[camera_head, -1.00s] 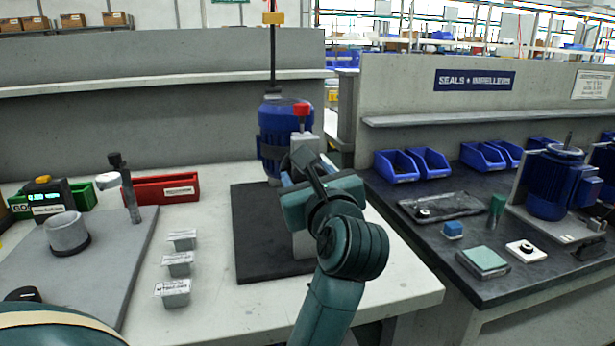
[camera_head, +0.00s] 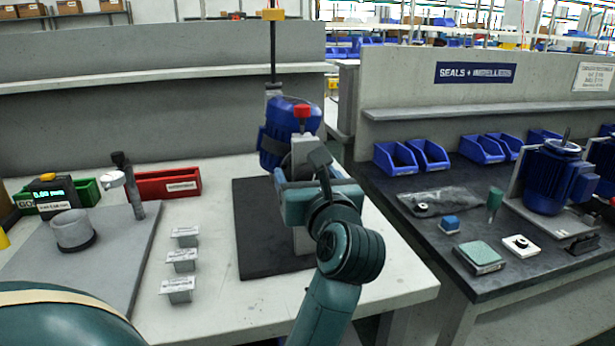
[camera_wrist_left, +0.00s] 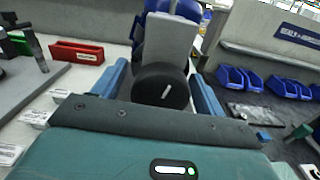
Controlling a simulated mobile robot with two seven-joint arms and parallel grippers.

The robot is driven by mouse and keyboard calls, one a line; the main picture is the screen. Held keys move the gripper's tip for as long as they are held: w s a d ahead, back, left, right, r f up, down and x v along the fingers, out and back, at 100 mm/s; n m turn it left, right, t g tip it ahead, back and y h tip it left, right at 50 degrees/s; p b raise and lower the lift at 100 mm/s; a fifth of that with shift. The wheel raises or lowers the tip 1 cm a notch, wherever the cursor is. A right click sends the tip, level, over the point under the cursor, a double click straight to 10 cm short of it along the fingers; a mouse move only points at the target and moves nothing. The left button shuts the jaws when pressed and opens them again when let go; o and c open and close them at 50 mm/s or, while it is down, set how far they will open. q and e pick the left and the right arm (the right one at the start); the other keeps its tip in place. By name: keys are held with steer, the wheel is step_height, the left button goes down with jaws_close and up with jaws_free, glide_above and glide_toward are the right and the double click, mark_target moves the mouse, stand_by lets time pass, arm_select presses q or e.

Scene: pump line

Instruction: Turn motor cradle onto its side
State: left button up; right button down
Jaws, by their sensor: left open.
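The blue motor (camera_head: 274,150) leans in its grey cradle (camera_head: 303,152) above a dark mat, below a hanging hoist rod. A red knob (camera_head: 303,111) tops the cradle's upright part. My left gripper (camera_head: 303,182) is in front of the cradle and hides its lower part. In the left wrist view, the open jaws (camera_wrist_left: 160,80) are on either side of a round black part (camera_wrist_left: 160,88) with a white mark, with gaps visible. The grey cradle plate (camera_wrist_left: 169,38) rises behind it, with the motor (camera_wrist_left: 160,6) beyond. My right gripper is not visible.
The dark mat (camera_head: 262,255) lies on the white bench (camera_head: 225,312). Several small labelled blocks (camera_head: 182,260) stand to its left. A red bin (camera_head: 167,184) and a grey plate with a post are further left. A dark bench with blue bins (camera_head: 395,158) stands right.

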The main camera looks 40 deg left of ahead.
mark_target(304, 114)
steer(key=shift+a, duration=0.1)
arm_select(q)
step_height(304, 114, up, 9)
steer(key=shift+p, duration=1.25)
steer(key=shift+r, duration=0.5)
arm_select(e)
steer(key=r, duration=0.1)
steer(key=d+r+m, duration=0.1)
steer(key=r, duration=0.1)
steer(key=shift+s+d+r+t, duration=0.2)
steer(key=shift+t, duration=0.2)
